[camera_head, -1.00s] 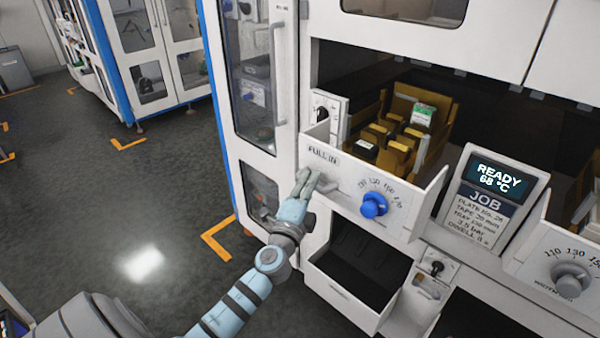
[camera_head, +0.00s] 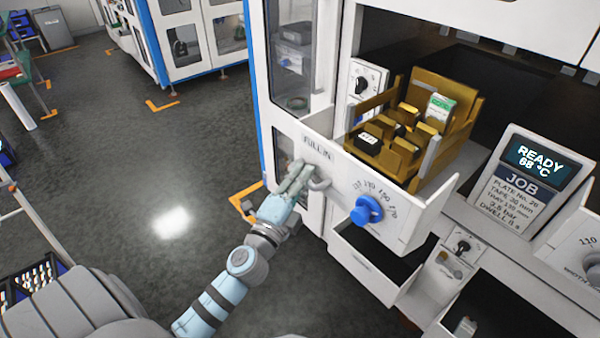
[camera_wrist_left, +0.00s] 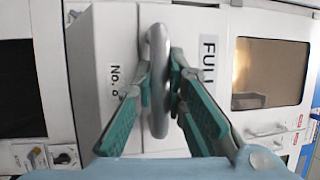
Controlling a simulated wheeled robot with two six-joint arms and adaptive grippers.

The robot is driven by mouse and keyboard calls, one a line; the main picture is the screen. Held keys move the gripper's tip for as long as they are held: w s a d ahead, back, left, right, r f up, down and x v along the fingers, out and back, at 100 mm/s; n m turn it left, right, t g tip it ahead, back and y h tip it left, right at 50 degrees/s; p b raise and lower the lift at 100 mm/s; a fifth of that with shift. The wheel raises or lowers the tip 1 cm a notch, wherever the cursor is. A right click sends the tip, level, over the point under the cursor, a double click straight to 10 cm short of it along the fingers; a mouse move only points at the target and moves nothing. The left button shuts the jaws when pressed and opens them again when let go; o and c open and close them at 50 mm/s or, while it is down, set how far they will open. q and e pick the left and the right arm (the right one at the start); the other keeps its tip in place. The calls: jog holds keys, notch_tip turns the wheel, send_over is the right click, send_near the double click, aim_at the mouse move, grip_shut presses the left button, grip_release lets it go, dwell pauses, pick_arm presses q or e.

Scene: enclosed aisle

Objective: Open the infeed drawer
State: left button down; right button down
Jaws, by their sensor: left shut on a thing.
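The infeed drawer (camera_head: 342,176) is a white drawer marked "FULL IN", with a blue knob (camera_head: 366,210) and a numbered dial on its front. It stands pulled out from the machine, and yellow-brown holders (camera_head: 408,128) with a green-and-white box show inside. My left gripper (camera_head: 303,174) is shut on the drawer's grey handle (camera_head: 320,184). In the left wrist view, the two green-padded fingers (camera_wrist_left: 160,88) close on either side of the upright handle bar (camera_wrist_left: 158,60). My right gripper is not in view.
A tilted display (camera_head: 530,155) reading "READY 68 °C" stands right of the drawer. Below is an open lower bin (camera_head: 366,265). A glass-doored cabinet (camera_head: 292,60) is at the drawer's left. Open grey floor (camera_head: 130,180) lies to the left.

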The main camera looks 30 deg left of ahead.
pick_arm(q)
jog(key=shift+s+f, duration=0.1)
jog(key=shift+s, duration=0.05)
jog(key=c, duration=1.6)
grip_release()
jog(key=s+d+f, duration=0.1)
jog(key=s+f, duration=0.1)
jog(key=s, duration=0.9)
jog(key=shift+s, duration=0.35)
jog(key=shift+d, duration=0.1)
